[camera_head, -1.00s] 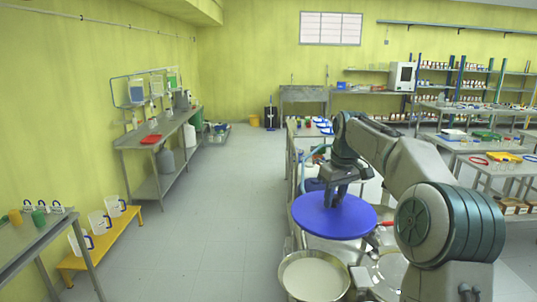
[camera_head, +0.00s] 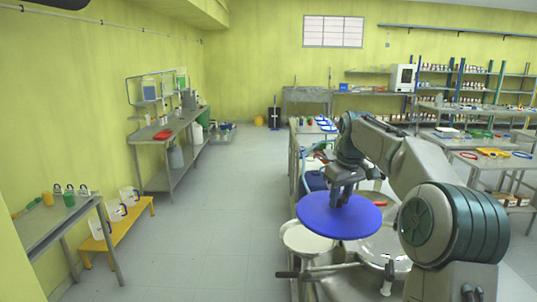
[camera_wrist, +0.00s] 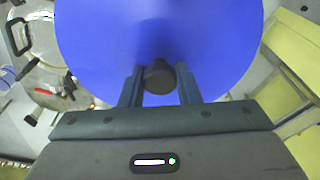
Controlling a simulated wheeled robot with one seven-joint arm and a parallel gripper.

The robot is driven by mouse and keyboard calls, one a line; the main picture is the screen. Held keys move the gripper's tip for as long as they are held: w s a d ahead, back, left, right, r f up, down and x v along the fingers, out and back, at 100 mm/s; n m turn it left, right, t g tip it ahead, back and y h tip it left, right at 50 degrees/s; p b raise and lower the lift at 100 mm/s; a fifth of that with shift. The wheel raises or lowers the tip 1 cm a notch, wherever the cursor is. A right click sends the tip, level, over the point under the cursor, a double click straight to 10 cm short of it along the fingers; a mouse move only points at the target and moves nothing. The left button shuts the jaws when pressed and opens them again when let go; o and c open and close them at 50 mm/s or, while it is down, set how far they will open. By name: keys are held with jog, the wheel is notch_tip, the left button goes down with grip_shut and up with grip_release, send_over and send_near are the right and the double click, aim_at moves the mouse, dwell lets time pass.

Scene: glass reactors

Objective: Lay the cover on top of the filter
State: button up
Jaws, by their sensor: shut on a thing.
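The cover is a flat, round blue disc (camera_head: 340,216) with a dark knob (camera_wrist: 159,77) at its centre. My gripper (camera_head: 340,196) is shut on that knob and holds the disc roughly level. In the wrist view the disc (camera_wrist: 100,40) fills the upper middle, with a finger on each side of the knob. A round, white-topped vessel (camera_head: 302,240), which looks like the filter, stands below and left of the disc in the head view. The disc hides part of its right side. I cannot tell the height gap between them.
A shiny round steel vessel (camera_head: 392,243) stands right of the disc; steel with black handles (camera_wrist: 20,35) also shows in the wrist view. A dark bar handle (camera_head: 288,274) sticks out in front. A yellow bench (camera_head: 125,228) stands left. The floor (camera_head: 220,220) between is clear.

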jog(key=shift+w+f, duration=0.15)
jog(key=shift+w, duration=0.05)
jog(key=s+a+f+m, duration=0.1)
jog(key=s+f, duration=0.2)
jog(key=f, duration=0.6)
jog(key=s+a+f+m, duration=0.1)
jog(key=s+f+m, duration=0.1)
jog(key=f, duration=0.8)
jog(key=s+a+f+m, duration=0.2)
jog(key=s+f, duration=0.2)
jog(key=f, duration=0.5)
jog(key=shift+s+f+h, duration=0.15)
jog(key=shift+s+h, duration=0.25)
notch_tip(320, 180, down, 10)
jog(key=b, duration=1)
